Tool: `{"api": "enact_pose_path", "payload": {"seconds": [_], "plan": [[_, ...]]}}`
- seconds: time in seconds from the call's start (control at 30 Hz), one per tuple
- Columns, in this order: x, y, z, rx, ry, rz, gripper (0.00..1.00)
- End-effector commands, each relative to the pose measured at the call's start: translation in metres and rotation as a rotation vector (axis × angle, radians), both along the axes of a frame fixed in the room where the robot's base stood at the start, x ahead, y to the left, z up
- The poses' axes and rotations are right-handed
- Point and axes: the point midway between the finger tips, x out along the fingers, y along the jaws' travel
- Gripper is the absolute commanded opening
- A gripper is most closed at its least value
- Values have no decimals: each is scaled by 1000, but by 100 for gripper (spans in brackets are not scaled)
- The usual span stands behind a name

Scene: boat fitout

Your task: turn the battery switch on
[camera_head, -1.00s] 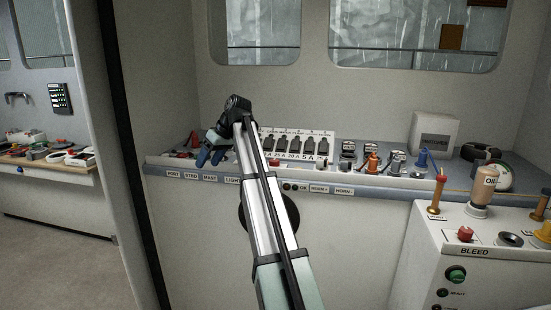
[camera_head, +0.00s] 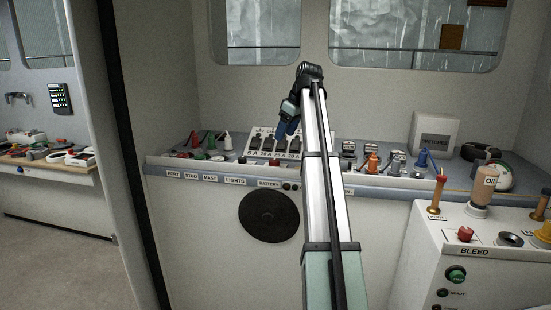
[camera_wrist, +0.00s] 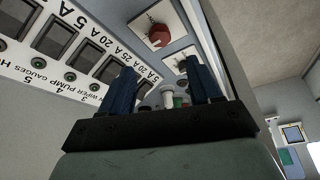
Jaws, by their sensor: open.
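The battery switch appears to be the small red knob (camera_head: 275,162) in front of the breaker panel, above the BATTERY label (camera_head: 268,184) on the console edge. In the wrist view a round red knob (camera_wrist: 158,36) sits on a white square plate beside the panel. I cannot tell its on or off position. My gripper (camera_head: 287,131) is open and empty, with its blue fingers pointing down over the panel, behind the red knob. In the wrist view the two fingers (camera_wrist: 164,88) stand apart, and the red knob lies outside the gap between them.
The breaker panel (camera_head: 262,143) with several dark rockers stands under my gripper. White (camera_head: 227,140) and green (camera_head: 211,142) levers are to its left. The wall and windows rise behind.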

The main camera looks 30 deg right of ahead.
Motion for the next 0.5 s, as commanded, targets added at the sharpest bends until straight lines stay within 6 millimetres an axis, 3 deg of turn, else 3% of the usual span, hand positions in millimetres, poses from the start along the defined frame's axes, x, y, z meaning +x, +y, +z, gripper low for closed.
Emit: {"api": "enact_pose_path", "payload": {"seconds": [0.5], "plan": [[30, 14, -82, 1, 1, -1, 63]]}}
